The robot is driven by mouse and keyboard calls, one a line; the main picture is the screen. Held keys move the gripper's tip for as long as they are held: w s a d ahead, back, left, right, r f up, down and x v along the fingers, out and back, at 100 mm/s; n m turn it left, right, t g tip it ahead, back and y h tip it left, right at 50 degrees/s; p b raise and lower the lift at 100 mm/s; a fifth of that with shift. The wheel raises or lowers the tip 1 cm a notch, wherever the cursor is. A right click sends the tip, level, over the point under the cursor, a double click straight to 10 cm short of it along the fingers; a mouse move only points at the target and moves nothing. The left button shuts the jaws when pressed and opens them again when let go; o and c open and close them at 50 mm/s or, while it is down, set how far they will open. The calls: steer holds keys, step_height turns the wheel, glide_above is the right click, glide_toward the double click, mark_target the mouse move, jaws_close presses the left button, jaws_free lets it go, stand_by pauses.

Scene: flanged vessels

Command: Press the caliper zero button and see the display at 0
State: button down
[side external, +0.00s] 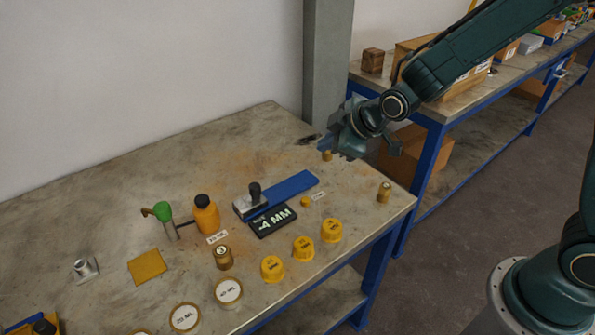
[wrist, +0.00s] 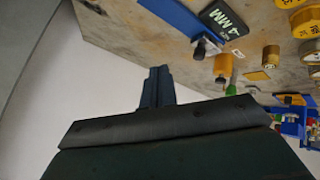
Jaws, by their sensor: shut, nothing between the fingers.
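The caliper is a blue bar (side external: 290,189) with a grey jaw block and a black knob (side external: 254,191) at its left end. Its black display (side external: 272,220) reads "-4 MM" under smaller text. A small round orange-yellow button (side external: 305,202) sits right of the display, beside a small white label (side external: 318,196). My gripper (side external: 325,147) is shut and empty, above the bench's back right part, up and right of the button. In the wrist view the closed fingers (wrist: 157,84) point toward the bench edge; the display (wrist: 226,18) and blue bar (wrist: 181,17) show at the top.
Yellow caps (side external: 303,248) and a brass weight (side external: 223,257) stand in front of the display. An orange bottle (side external: 206,215) and a green-topped tool (side external: 163,212) stand left. Small brass pieces stand near my gripper and at the right edge (side external: 384,192). The bench behind the bar is clear.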

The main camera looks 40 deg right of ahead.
steer(key=n, duration=0.2)
glide_above(309, 201)
steer(key=shift+t+y, duration=0.3)
step_height(309, 201, down, 6)
steer(key=shift+r, duration=0.1)
steer(key=shift+f, duration=4.35)
steer(key=shift+f, duration=0.95)
steer(key=shift+r, duration=0.95)
steer(key=shift+r, duration=0.1)
